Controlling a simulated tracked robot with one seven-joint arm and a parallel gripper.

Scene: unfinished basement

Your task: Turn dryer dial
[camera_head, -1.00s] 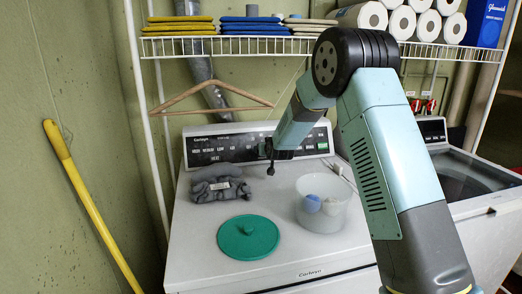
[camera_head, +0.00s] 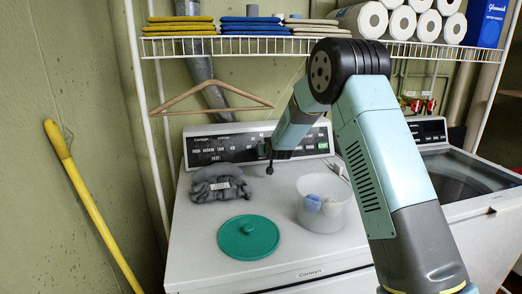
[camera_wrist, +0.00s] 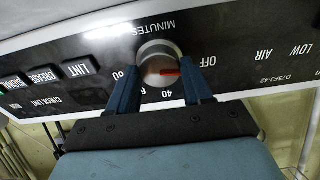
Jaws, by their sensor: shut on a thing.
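The dryer dial (camera_wrist: 160,66) is a round silver knob with a red pointer mark on the black control panel, seen in the wrist view. The red mark points to the right in that picture, with "OFF" printed to the right of the knob and "40" below it. My gripper (camera_wrist: 163,84) is shut on the dial, one blue finger on each side. In the head view my gripper (camera_head: 268,152) is at the black panel (camera_head: 215,149) of the white dryer (camera_head: 200,255), and the arm hides the dial there.
A wooden hanger (camera_head: 212,95) hangs behind. A wire shelf (camera_head: 240,48) is above, and a washer (camera_head: 465,177) stands right.

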